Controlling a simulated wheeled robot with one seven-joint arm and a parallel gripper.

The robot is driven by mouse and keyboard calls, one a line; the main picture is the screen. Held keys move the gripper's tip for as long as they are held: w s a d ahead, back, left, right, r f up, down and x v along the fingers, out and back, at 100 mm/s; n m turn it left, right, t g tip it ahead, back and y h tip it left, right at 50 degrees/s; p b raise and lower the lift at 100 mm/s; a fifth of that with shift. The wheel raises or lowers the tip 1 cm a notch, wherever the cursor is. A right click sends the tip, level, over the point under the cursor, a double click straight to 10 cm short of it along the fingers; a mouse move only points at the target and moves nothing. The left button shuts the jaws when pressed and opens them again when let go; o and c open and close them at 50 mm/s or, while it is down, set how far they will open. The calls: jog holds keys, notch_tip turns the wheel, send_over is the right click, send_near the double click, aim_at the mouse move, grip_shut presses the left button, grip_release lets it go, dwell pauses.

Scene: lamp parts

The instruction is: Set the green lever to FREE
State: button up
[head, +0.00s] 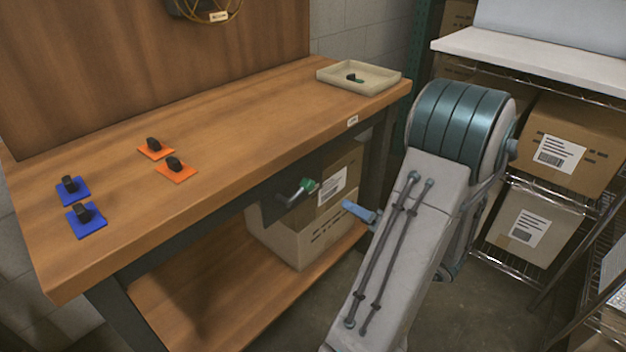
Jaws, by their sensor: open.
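A dark panel (272,208) hangs below the front edge of the workbench. A silver lever (294,194) with a green knob (309,185) sticks out from it, the knob pointing up and to the right. I cannot read any FREE marking at this size. My arm fills the right middle of the head view, between the bench and the shelving, and its gripper is not visible. A small blue handle-like part (360,212) shows just left of my arm; I cannot tell what it belongs to.
On the workbench (255,125) lie blue plates (88,226) and orange plates (178,176) with black parts, and a beige tray (335,79) holding a small dark and green part. Cardboard boxes (325,235) stand on the lower shelf. Wire shelving (560,200) is at right.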

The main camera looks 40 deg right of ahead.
aim_at(312, 186)
jog(key=shift+n, duration=0.7)
jog(key=w, duration=0.4)
jog(key=w+a, duration=0.1)
jog(key=w, duration=0.4)
jog(key=w+a+b, duration=0.1)
jog(key=w, duration=0.3)
jog(key=shift+w+a, duration=0.15)
jog(key=shift+w, duration=0.1)
jog(key=shift+c, duration=0.3)
